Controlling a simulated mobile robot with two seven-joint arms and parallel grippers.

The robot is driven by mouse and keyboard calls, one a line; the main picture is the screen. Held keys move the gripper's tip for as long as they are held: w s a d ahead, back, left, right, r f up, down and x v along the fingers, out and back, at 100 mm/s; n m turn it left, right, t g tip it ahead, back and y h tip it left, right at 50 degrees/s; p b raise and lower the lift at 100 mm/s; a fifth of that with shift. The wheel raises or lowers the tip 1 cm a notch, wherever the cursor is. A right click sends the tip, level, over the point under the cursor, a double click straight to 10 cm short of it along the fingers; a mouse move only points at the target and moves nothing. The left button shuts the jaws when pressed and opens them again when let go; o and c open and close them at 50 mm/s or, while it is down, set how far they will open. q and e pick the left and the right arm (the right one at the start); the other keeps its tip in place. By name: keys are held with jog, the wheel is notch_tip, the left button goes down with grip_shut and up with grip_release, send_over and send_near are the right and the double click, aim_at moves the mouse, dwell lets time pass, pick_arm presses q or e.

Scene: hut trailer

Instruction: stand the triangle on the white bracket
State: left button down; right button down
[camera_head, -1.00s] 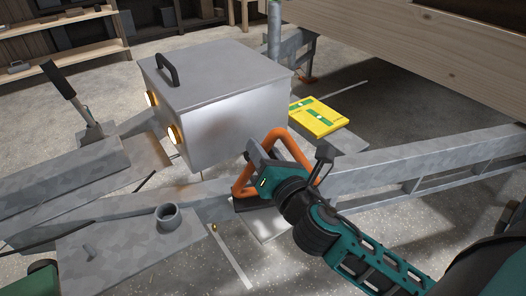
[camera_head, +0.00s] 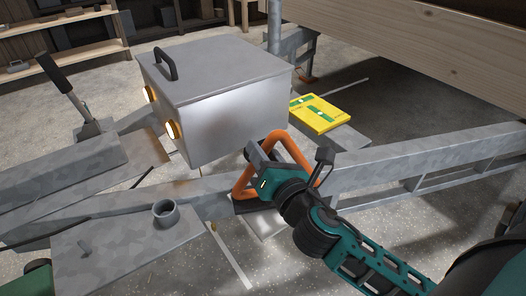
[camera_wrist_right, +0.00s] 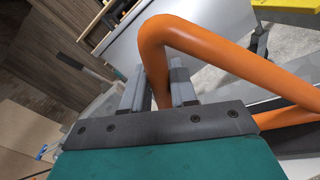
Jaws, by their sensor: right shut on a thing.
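The orange triangle (camera_head: 290,148) is a thick tubular frame standing roughly upright beside the metal box, low over the trailer frame. My right gripper (camera_head: 257,156) is shut on one of its upper sides, near the top corner. In the right wrist view, the fingers (camera_wrist_right: 160,88) close around the orange tube (camera_wrist_right: 215,55). A pale flat plate (camera_head: 263,224), possibly the white bracket, shows below the triangle, partly hidden by my gripper and a dark piece at the triangle's foot. I cannot tell whether the triangle touches it. My left gripper is not in view.
A grey metal box (camera_head: 218,115) with a black handle and lit lamps stands just behind the triangle. A yellow case (camera_head: 318,114) lies to its right. Grey trailer beams (camera_head: 430,162) run right. A wooden beam (camera_head: 430,45) overhangs at upper right.

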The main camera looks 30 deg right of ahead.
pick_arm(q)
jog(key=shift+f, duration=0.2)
pick_arm(e)
jog(key=shift+f, duration=0.2)
jog(key=c, duration=0.8)
grip_release()
jog(key=shift+f, duration=0.1)
pick_arm(q)
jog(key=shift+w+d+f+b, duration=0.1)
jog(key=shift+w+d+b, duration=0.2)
jog(key=shift+b, duration=0.65)
pick_arm(e)
jog(key=s+a, duration=0.1)
jog(key=s, duration=1.2)
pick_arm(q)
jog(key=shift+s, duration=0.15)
